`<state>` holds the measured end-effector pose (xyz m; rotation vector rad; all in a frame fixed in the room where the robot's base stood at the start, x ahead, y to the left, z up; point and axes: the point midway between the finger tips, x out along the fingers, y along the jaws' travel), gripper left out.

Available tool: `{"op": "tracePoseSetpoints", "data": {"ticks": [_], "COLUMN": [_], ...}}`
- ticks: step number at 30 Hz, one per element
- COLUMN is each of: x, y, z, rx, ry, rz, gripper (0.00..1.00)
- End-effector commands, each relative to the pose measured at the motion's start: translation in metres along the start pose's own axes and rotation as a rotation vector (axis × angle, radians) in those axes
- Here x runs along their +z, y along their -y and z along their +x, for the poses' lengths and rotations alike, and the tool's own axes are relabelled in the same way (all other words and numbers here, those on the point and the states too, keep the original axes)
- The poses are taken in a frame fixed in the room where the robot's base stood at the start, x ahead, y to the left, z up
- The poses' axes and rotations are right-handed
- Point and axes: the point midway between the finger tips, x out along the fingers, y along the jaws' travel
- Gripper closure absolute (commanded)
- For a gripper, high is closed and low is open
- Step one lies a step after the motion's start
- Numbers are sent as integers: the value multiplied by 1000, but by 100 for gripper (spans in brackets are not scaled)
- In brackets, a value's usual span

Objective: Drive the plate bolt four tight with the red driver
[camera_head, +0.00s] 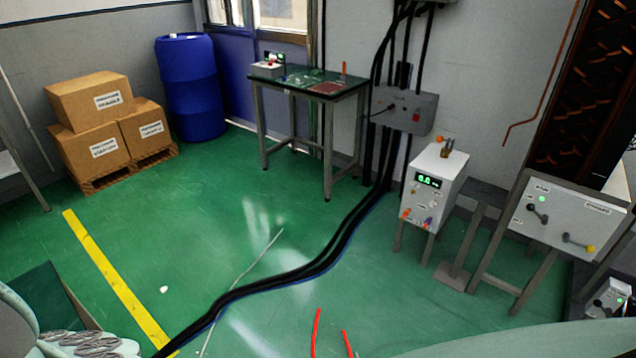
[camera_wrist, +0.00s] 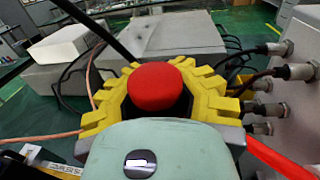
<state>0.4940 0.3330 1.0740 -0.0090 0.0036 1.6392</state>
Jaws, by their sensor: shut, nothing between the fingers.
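In the wrist view, yellow ribbed parts of my gripper (camera_wrist: 157,88) sit around a red dome, in front of a pale green housing. My gripper is shut, with nothing seen held; its fingertips are hard to make out. In the head view, a small orange upright item (camera_head: 344,68) stands at the back of the workbench (camera_head: 318,94); I cannot tell whether it is the red driver. No plate bolt four can be made out in either view. My gripper is not clearly seen in the head view.
Thick black cables (camera_head: 290,277) run across the green floor. A white unit with a green display (camera_head: 436,185) and a control panel (camera_head: 570,218) stand at right. A blue drum (camera_head: 188,88) and cardboard boxes (camera_head: 92,100) stand at back left. Floor at centre left is mostly clear.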

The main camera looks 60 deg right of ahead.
Motion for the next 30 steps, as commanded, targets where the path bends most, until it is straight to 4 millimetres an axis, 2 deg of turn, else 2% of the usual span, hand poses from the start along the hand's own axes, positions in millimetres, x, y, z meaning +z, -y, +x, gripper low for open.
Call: {"op": "tracePoseSetpoints", "data": {"ticks": [30], "x": [68], "y": [1], "z": [-1], "rx": [-3], "ry": [4], "rz": [-1], "gripper": [100]}}
